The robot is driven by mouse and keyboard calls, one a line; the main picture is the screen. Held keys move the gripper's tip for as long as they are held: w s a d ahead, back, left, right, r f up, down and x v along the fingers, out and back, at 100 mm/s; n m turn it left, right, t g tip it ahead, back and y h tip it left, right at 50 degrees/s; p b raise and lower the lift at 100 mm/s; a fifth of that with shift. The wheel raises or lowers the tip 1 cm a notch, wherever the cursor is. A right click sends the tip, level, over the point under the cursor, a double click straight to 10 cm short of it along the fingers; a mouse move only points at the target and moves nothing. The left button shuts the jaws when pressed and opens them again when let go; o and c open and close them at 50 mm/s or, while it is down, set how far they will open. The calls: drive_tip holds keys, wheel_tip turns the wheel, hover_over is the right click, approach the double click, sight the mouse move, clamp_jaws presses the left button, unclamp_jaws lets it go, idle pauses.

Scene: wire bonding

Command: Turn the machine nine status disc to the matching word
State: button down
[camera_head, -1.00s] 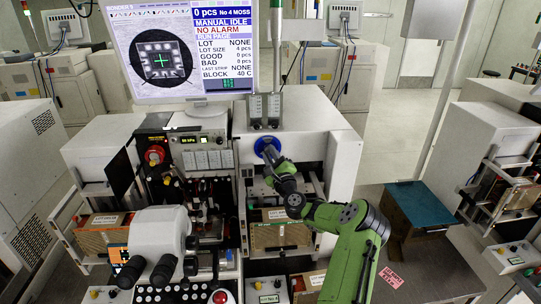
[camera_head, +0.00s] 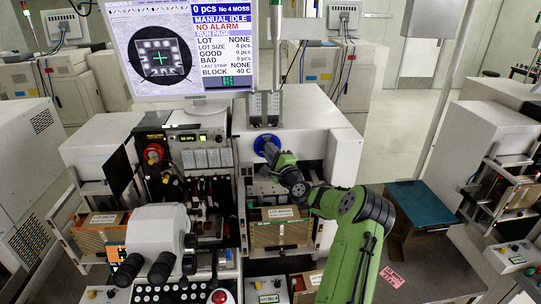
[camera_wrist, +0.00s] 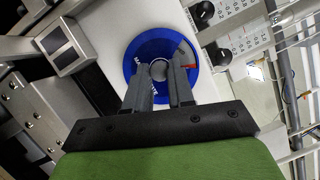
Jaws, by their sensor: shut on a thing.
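The status disc (camera_head: 267,145) is a round blue plate on the white front of the machine, right of its control panel. It also shows in the wrist view (camera_wrist: 138,52), with partly covered white lettering and a small red mark at its upper right. My gripper (camera_wrist: 160,72) is shut on the small round knob at the disc's centre, its two grey fingers on either side. The full word on the disc cannot be read.
A white microscope head (camera_head: 155,233) stands at the machine's front left. A labelled magazine box (camera_head: 280,232) sits below the disc, under my arm. Black knobs (camera_wrist: 203,12) show beside the disc in the wrist view.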

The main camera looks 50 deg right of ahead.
drive_tip(key=n+g+b, duration=0.1)
drive_tip(key=n, duration=0.2)
drive_tip(key=n+g+b, duration=0.2)
drive_tip(key=n, duration=0.2)
drive_tip(key=n+g+b, duration=0.1)
drive_tip(key=n+b, duration=0.1)
drive_tip(key=n, duration=0.2)
drive_tip(key=shift+a+r, duration=0.1)
drive_tip(key=shift+r, duration=0.25)
idle(0.5)
drive_tip(key=c, duration=1)
unclamp_jaws()
drive_tip(key=shift+w, duration=0.1)
drive_tip(key=shift+r, duration=0.1)
drive_tip(key=b+v, duration=0.1)
drive_tip(key=v, duration=0.4)
drive_tip(key=b+v, duration=0.1)
drive_tip(key=v, duration=0.4)
drive_tip(key=b+v, duration=0.1)
drive_tip(key=v, duration=0.4)
drive_tip(key=shift+s+r, duration=0.35)
drive_tip(key=shift+r, duration=0.05)
